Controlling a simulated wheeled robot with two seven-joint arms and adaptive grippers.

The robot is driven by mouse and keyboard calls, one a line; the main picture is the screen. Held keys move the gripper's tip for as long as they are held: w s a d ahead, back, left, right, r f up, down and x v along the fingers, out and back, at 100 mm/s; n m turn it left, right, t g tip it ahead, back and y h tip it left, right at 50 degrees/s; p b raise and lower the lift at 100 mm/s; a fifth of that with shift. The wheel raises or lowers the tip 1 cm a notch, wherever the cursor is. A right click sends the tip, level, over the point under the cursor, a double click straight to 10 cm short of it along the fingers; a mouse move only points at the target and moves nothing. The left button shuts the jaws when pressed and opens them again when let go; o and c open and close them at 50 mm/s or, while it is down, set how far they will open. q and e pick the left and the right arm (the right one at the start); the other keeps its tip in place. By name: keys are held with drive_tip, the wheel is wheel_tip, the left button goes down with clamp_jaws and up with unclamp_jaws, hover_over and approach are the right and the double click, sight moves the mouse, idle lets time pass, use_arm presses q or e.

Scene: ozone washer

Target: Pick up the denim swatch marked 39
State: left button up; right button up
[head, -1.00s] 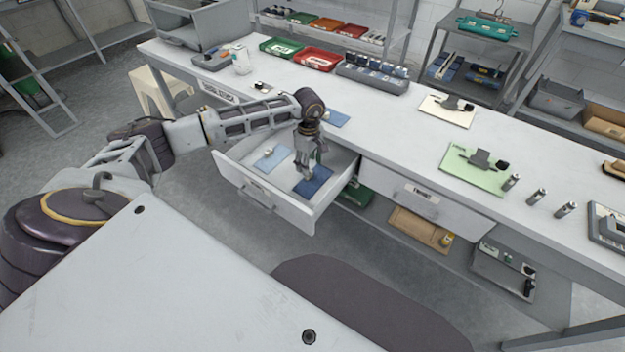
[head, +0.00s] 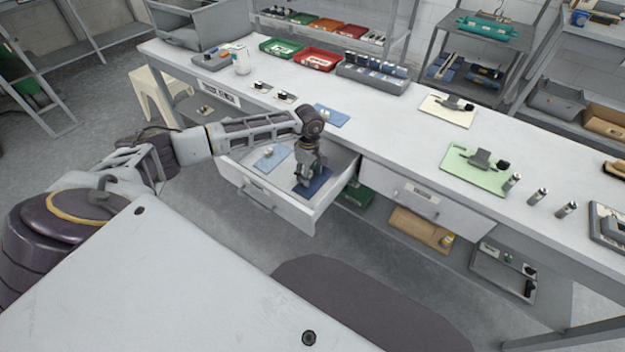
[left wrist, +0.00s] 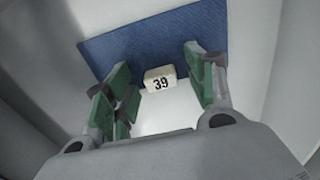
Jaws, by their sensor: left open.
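The dark blue denim swatch (head: 318,186) lies in the open drawer (head: 262,196), in the drawer's right part. In the left wrist view the swatch (left wrist: 150,42) carries a small white block marked 39 (left wrist: 160,79). My left gripper (head: 308,180) is lowered into the drawer over the swatch. Its green-padded fingers (left wrist: 158,88) are open on either side of the marked block, apart from it. The gripper hides part of the swatch in the head view. My right gripper is not in view.
A lighter blue swatch (head: 270,158) with a small pale block lies in the same drawer, to the left. Drawer walls stand close around my gripper. Another blue swatch (head: 330,116) lies on the table (head: 390,140) above. A closed drawer (head: 425,198) is to the right.

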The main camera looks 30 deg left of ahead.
use_arm(q)
drive_tip(key=c, duration=1.1)
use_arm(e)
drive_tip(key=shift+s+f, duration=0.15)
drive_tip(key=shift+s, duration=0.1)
use_arm(q)
drive_tip(key=shift+r, duration=0.8)
wheel_tip(320, 180, up, 8)
drive_tip(key=shift+f+p, duration=0.15)
drive_tip(key=shift+p, duration=0.25)
drive_tip(key=shift+r, duration=0.4)
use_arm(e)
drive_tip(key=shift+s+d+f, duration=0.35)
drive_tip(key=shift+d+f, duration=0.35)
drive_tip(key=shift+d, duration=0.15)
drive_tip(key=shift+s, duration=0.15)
